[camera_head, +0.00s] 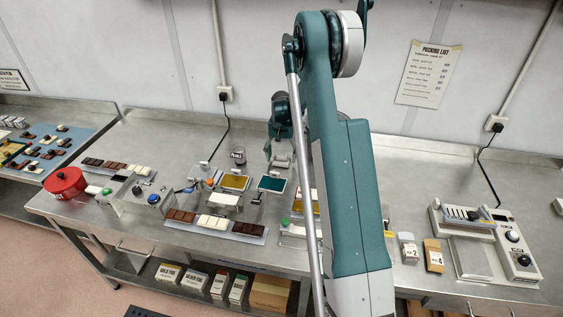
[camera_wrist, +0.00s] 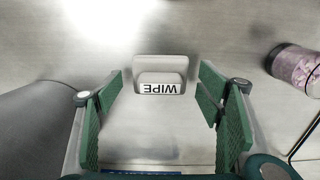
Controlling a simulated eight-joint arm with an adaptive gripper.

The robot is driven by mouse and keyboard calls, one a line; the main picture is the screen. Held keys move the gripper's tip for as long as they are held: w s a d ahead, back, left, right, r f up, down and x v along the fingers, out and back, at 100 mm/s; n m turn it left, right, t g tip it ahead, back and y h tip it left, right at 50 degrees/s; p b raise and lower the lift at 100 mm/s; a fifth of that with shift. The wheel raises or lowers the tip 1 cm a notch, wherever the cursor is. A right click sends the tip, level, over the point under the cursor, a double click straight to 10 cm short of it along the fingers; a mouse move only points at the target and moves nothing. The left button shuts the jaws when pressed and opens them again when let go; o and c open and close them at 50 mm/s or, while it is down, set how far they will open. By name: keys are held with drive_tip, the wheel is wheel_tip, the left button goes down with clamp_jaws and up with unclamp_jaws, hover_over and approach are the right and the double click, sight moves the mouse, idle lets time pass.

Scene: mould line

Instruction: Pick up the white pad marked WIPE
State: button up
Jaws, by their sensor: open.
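The white pad marked WIPE (camera_wrist: 160,75) lies on the steel bench in the wrist view. Its label reads upside down there, and a raised grip stands on its top. My gripper (camera_wrist: 165,92) is open, with its green-faced fingers apart to the left and right of the pad. The fingers appear clear of the pad and nothing is between them but the view of it. In the head view my gripper (camera_head: 280,148) hangs over the middle of the bench, and the pad (camera_head: 281,162) shows small and pale just below it.
Coloured trays (camera_head: 236,182), chocolate bars (camera_head: 179,215) and a red pot (camera_head: 66,183) stand nearby. The steel around the pad is mostly bare.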

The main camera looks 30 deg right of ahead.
sight(281, 155)
drive_tip(key=c, duration=0.9)
drive_tip(key=shift+r, duration=0.2)
drive_tip(key=shift+c, duration=0.2)
drive_tip(key=shift+r+b, duration=0.3)
drive_tip(key=shift+r, duration=4.55)
